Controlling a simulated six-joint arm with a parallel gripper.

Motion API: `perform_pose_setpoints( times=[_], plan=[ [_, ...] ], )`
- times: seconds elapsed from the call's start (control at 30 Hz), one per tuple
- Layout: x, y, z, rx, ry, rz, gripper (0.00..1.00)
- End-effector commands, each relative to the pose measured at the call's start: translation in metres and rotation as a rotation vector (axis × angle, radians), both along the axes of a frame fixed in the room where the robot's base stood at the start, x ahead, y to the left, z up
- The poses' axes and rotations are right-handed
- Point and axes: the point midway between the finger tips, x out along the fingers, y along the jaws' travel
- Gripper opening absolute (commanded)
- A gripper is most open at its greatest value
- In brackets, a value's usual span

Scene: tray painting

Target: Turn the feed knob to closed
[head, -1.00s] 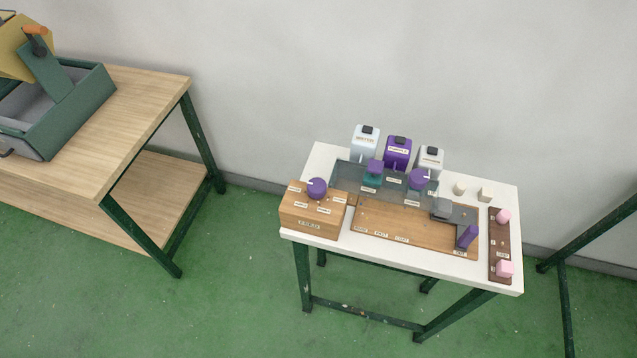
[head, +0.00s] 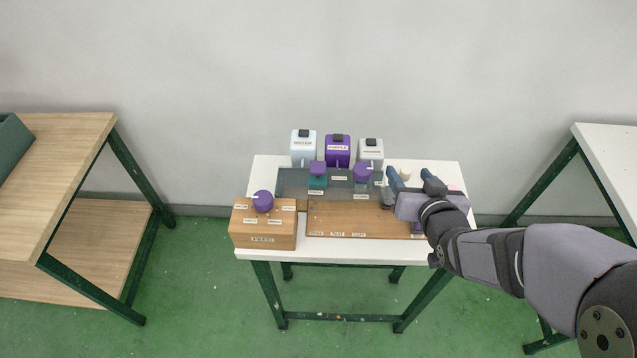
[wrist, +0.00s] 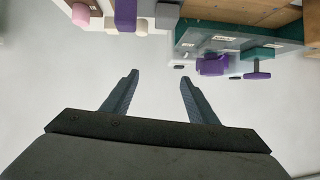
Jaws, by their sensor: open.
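A round purple knob (head: 362,173) stands on the grey panel (head: 290,184) at the back of the white table. Another round purple knob (head: 263,201) sits on the wooden box (head: 264,228) at the left, with small labels around it. The labels are too small to read, so I cannot tell which is the feed knob or how it is set. My gripper (head: 413,180) is open and empty over the right part of the table, right of both knobs. In the wrist view my gripper (wrist: 159,76) shows nothing between its fingers; a purple knob (wrist: 213,65) is beyond them.
A teal block with a purple top (head: 318,170) stands left of the panel knob. A wooden board (head: 345,219) lies in front. My arm hides the table's right end.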

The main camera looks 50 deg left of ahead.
Motion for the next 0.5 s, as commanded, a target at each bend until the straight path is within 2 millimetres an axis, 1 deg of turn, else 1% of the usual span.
perform_pose_setpoints(
  times=[0.03,0.07,0.1,0.17,0.2,0.23,0.27,0.3,0.33,0.4,0.5],
  plan=[
    [-0.022,0.035,0.004,0.065,-0.032,0.081,0.53],
    [-0.035,0.054,0.01,0.11,-0.051,0.124,0.53],
    [-0.053,0.077,0.018,0.172,-0.073,0.182,0.53],
    [-0.086,0.108,0.03,0.268,-0.099,0.271,0.53],
    [-0.111,0.127,0.039,0.336,-0.111,0.333,0.53],
    [-0.129,0.139,0.045,0.384,-0.118,0.376,0.53],
    [-0.147,0.147,0.04,0.416,-0.125,0.419,0.53],
    [-0.168,0.151,0.011,0.406,-0.15,0.477,0.53],
    [-0.183,0.154,0.002,0.411,-0.168,0.518,0.53],
    [-0.212,0.159,-0.013,0.423,-0.203,0.596,0.53],
    [-0.243,0.161,-0.027,0.442,-0.236,0.673,0.53]
  ],
)
